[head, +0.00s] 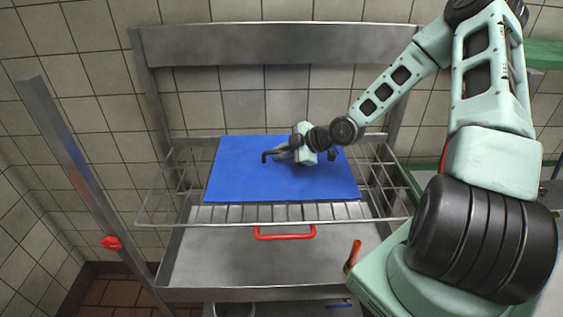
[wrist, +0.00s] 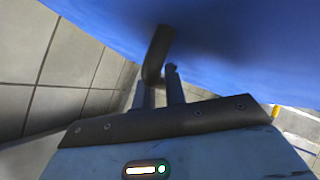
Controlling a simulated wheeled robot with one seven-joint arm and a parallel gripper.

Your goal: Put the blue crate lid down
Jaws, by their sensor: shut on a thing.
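The blue crate lid (head: 240,185) is a flat blue sheet in the middle of the head view, over the wire rack. Whether it rests on the rack or hangs just above it I cannot tell. My gripper (head: 274,154) reaches in from the right over the lid's upper middle and is shut on it. In the wrist view the lid (wrist: 245,45) fills the top as a blurred blue surface, close against my dark fingers (wrist: 161,70).
The wire rack (head: 390,203) has raised wire sides around the lid. Below it is a steel tray (head: 220,268) with a red handle (head: 285,236) and an orange-handled item (head: 352,257). A steel post (head: 85,180) with a red knob (head: 111,243) stands left. A tiled wall is behind.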

